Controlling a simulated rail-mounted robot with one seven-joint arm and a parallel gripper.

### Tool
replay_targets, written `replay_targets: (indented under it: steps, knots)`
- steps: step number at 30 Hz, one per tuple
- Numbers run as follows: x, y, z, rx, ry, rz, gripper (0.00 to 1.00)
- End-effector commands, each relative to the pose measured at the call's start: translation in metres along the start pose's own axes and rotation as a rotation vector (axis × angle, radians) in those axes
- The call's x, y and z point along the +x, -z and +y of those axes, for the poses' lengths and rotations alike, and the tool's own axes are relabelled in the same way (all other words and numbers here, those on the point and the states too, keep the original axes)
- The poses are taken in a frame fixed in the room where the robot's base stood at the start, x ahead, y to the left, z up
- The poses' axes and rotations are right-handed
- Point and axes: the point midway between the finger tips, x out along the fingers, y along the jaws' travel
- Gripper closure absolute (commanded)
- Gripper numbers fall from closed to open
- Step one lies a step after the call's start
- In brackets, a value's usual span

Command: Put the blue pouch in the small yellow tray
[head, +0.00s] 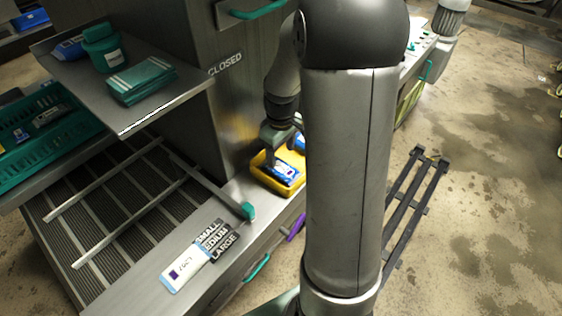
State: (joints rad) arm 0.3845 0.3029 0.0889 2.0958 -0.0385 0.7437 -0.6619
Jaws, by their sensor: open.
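The small yellow tray (261,176) stands on the steel bench beside the large steel cabinet, and my arm covers its right side. A blue and white pouch (281,171) lies inside the tray. Another bit of blue shows at the tray's far side, partly hidden by my arm. My gripper (273,155) points down over the tray's left part, just above or beside the pouch. It is open; its fingertips are small here, and I cannot tell whether they touch the pouch.
A white and blue packet (187,268) lies by the size labels (215,240) on the bench. Left are rails over a ribbed conveyor (110,205), a shelf (150,111) with teal items, and a green crate (40,150). The cabinet marked CLOSED (226,64) stands behind.

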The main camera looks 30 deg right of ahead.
Motion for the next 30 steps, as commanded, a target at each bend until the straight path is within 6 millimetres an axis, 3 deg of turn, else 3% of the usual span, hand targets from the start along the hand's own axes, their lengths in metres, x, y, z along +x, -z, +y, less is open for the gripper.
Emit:
replay_targets:
  steps: [6, 13, 17, 21, 24, 27, 30]
  knots:
    - [-0.043, 0.001, 0.001, 0.0, -0.003, 0.003, 0.37]
    - [-0.065, -0.002, -0.009, 0.01, -0.003, 0.002, 0.37]
    - [-0.081, -0.019, -0.058, 0.075, -0.014, 0.007, 0.37]
    - [-0.09, -0.058, -0.126, 0.198, -0.019, 0.022, 0.37]
    - [-0.088, -0.087, -0.162, 0.277, -0.014, 0.032, 0.37]
    - [-0.083, -0.108, -0.183, 0.334, -0.006, 0.038, 0.37]
    - [-0.08, -0.118, -0.192, 0.364, -0.002, 0.04, 0.37]
